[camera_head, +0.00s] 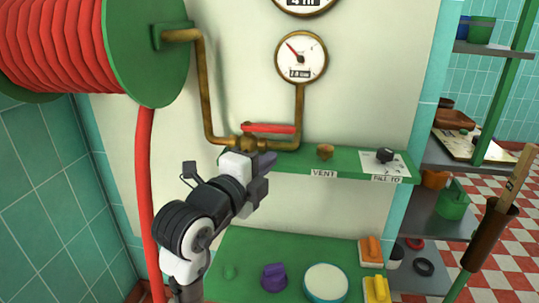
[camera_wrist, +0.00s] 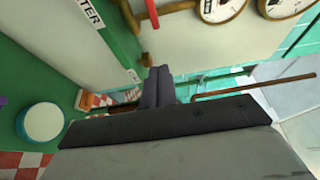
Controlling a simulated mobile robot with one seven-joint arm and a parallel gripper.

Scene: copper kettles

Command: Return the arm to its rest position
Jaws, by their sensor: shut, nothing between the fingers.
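My gripper (camera_head: 268,160) is at the end of my raised arm, in front of the green shelf in the head view. Its fingers are shut together with nothing between them, and they point toward the right. In the wrist view the closed fingers of my gripper (camera_wrist: 159,85) stick up from the dark gripper body. In the head view the gripper appears just below and left of the red valve handle (camera_head: 270,128); I cannot tell the exact gap.
A green shelf (camera_head: 340,165) with a small brass knob (camera_head: 325,151) and a dial (camera_head: 384,157) juts from the wall. Below, a green surface (camera_head: 245,250) holds a purple knob (camera_head: 274,277) and a round white-topped tin (camera_head: 325,282). A red hose (camera_head: 147,200) hangs left of my arm.

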